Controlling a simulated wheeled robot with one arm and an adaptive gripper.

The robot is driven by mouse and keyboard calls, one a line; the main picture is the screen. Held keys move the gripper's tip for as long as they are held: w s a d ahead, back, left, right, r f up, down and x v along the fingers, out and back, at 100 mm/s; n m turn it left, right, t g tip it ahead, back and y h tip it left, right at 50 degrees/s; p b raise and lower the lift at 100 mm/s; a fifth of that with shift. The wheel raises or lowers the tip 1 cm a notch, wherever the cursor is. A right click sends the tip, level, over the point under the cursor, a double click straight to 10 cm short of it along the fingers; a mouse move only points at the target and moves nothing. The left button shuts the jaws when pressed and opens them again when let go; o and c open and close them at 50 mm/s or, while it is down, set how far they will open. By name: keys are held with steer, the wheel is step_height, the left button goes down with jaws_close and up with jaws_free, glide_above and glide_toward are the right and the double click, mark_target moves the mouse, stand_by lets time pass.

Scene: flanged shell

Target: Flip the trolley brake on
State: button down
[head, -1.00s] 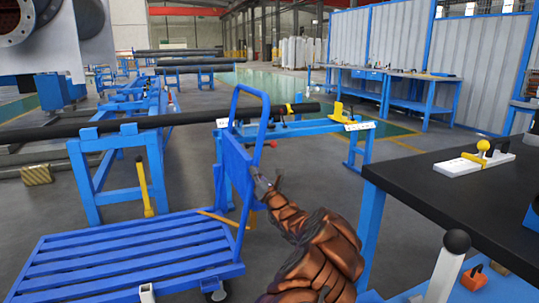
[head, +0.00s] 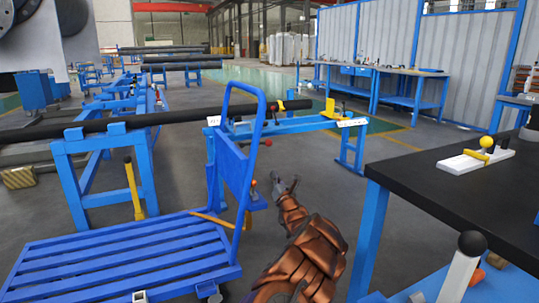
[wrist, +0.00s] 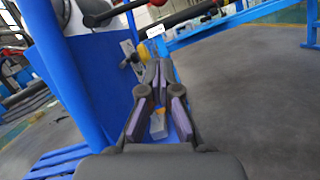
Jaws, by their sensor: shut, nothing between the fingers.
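The trolley is a blue slatted flatbed (head: 120,265) at the lower left of the head view, with an upright blue handle frame and panel (head: 238,165). An orange-yellow bar (head: 208,217) lies low by the panel's foot. A small red-tipped part (head: 253,184) shows at the panel's right edge. I cannot tell which part is the brake. My gripper (head: 285,184) is just right of the panel, seemingly apart from it, shut and empty. In the wrist view its fingertips (wrist: 158,68) point along the blue panel (wrist: 80,85), near a yellow part (wrist: 143,50).
A black-topped bench (head: 440,185) stands at the right. A white lever with a dark knob (head: 463,262) is close at the lower right. A blue pipe stand (head: 290,125) with a dark pipe is behind the trolley.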

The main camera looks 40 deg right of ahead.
steer(key=w+d+r+b, duration=0.4)
steer(key=w+d+r, duration=0.1)
steer(key=w, duration=0.4)
steer(key=shift+d+r, duration=0.2)
steer(key=shift+r, duration=0.3)
stand_by(0.3)
steer(key=shift+w+a+r, duration=0.1)
